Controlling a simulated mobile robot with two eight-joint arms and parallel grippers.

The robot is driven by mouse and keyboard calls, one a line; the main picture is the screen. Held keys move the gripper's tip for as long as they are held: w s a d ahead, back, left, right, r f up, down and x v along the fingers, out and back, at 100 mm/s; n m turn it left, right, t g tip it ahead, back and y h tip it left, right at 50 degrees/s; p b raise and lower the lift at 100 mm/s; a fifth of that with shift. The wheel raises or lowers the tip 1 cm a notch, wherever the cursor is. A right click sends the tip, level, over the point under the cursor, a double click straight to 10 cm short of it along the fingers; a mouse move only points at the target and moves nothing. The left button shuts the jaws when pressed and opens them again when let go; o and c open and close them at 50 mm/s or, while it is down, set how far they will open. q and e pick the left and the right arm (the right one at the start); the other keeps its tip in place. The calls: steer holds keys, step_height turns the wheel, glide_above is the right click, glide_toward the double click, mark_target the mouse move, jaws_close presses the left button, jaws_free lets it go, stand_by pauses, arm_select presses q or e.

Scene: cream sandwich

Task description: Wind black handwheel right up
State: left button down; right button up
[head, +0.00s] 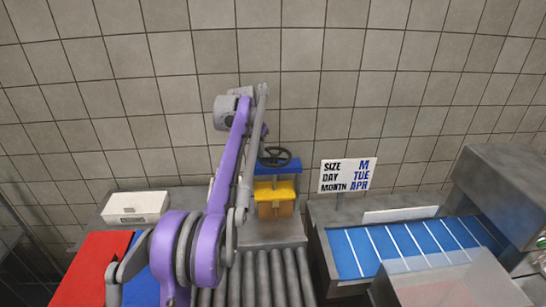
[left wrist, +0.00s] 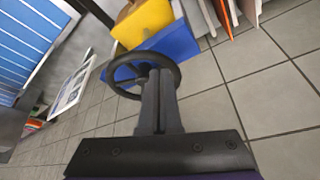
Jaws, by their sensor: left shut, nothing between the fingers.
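The black handwheel (head: 274,156) lies flat on top of a blue and yellow machine (head: 276,190) at the back middle. In the left wrist view the wheel's dark rim (left wrist: 176,74) shows beyond my left gripper (left wrist: 160,74). The two dark fingers are shut together and empty. Their tips overlap the wheel in the picture, and I cannot tell whether they touch it. In the head view my purple left arm rises in front of the machine, and its gripper end is hard to make out beside the wheel. My right gripper is not in view.
A roller conveyor (head: 262,275) runs out in front of the machine. A sign (head: 347,175) reading M, TUE, APR stands to its right, near a blue belt (head: 400,245). A white box (head: 137,207) and a red panel (head: 90,268) are at the left. A tiled wall is behind.

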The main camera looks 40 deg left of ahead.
mark_target(279, 162)
arm_select(q)
steer(key=shift+f, duration=0.5)
steer(key=shift+s+d+r, duration=0.1)
steer(key=shift+s+d, duration=0.05)
steer(key=shift+d, duration=0.4)
steer(key=shift+s+d, duration=0.1)
steer(key=shift+d, duration=0.45)
steer(key=shift+w, duration=0.1)
steer(key=shift+w+d, duration=0.2)
steer(key=shift+d, duration=0.9)
steer(key=shift+w+d, duration=0.7)
steer(key=shift+d, duration=0.1)
